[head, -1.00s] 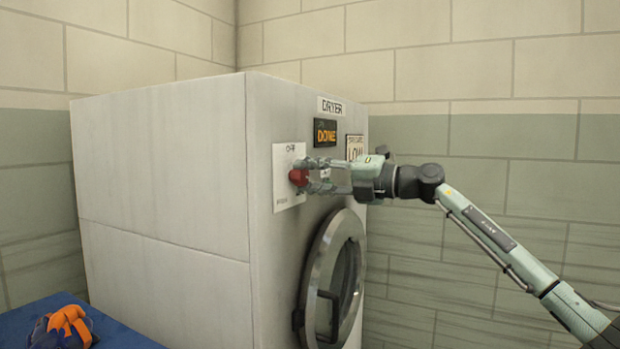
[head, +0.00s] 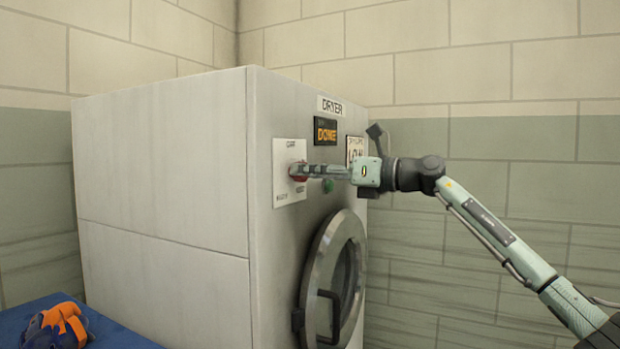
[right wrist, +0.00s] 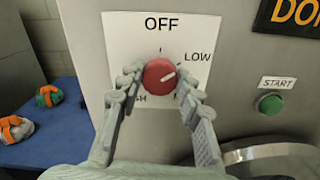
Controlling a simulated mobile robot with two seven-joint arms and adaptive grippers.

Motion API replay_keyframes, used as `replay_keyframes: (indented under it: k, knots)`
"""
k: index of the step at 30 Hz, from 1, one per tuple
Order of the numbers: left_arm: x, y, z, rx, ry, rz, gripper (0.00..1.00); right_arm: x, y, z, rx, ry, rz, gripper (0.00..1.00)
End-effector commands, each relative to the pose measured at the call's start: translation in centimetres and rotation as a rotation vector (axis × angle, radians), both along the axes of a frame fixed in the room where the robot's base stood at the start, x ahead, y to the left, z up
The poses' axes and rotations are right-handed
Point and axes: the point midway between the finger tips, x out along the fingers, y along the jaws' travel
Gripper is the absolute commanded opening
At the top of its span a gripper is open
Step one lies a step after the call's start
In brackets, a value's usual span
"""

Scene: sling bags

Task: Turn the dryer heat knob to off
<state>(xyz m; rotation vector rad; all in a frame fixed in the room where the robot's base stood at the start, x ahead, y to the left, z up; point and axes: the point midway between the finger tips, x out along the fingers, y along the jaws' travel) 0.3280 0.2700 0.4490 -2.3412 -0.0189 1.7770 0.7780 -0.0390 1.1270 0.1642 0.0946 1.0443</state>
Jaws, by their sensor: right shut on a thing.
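The red heat knob (right wrist: 157,75) sits on a white plate (right wrist: 125,30) marked OFF at the top, LOW at the upper right and a partly hidden label at the lower left. The knob's white mark points right and slightly up, towards the LOW side, not straight up at OFF. My right gripper (right wrist: 160,82) is shut on the knob, one finger on each side. In the head view the knob (head: 297,172) is mostly behind the fingers, on the front of the white dryer (head: 160,180). My left gripper is in neither view.
A green START button (right wrist: 270,104) is right of the plate. Above are a display reading DONE (head: 325,131) and a partly hidden sign (head: 355,148). The round dryer door (head: 322,270) is below.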

Motion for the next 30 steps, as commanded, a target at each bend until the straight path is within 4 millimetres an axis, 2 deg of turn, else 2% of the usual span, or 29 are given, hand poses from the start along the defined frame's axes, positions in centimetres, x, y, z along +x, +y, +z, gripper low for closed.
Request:
replay_keyframes:
  k: [18,30]
  knots:
    - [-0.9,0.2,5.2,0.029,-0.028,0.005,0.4,-0.1,0.1,-0.3,-0.293,-0.504,0.002,0.06]
    - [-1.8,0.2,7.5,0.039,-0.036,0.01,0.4,-0.1,0.1,-0.3,-0.438,-0.753,0.002,0.06]
